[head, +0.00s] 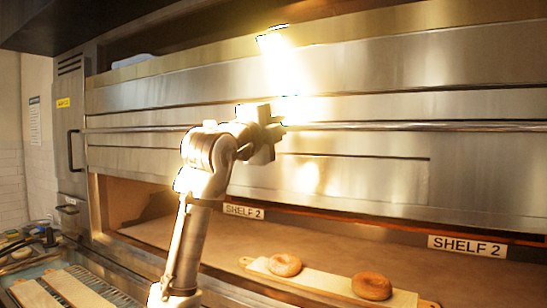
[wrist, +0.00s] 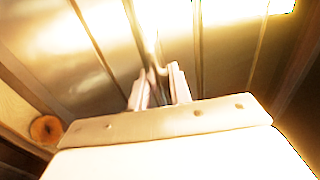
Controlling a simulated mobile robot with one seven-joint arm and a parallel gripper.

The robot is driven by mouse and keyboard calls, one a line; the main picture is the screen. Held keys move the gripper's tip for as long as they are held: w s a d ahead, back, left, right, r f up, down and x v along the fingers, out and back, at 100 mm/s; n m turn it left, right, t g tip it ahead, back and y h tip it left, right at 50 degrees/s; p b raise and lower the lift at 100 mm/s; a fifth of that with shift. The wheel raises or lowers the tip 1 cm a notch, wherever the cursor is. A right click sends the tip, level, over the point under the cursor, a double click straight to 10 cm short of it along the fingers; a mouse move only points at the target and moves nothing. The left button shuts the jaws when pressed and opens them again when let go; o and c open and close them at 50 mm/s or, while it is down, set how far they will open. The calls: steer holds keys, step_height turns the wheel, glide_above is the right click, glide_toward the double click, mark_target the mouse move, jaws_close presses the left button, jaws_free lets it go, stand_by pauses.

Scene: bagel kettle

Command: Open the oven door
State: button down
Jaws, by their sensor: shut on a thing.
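The oven's steel front (head: 360,175) fills the head view, with a long horizontal handle bar (head: 420,126) across it. My gripper (head: 277,132) is at this bar near the middle of the picture. In the wrist view, my gripper's two fingers (wrist: 160,88) are shut on the handle bar (wrist: 150,48), which runs up between them. Glare and the wrist hide part of the grasp in the head view. The steel panel around the bar looks upright, above an open, lit gap.
Inside the gap below, a wooden board (head: 325,284) carries two bagels (head: 285,265) (head: 372,286). A bagel also shows in the wrist view (wrist: 46,129). SHELF 2 labels (head: 467,246) mark the edge. Wooden boards (head: 75,289) lie at lower left.

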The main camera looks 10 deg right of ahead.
glide_toward(287, 92)
steer(key=x, duration=0.4)
steer(key=shift+w+d+r, duration=0.2)
steer(key=shift+w+d, duration=0.05)
steer(key=c, duration=1.3)
jaws_free()
steer(key=shift+f, duration=0.1)
steer(key=shift+s+a+f, duration=0.1)
steer(key=shift+s+a, duration=0.1)
steer(key=b+v, duration=0.5)
steer(key=v, duration=0.8)
steer(key=shift+s+b, duration=0.15)
steer(key=shift+b, duration=0.2)
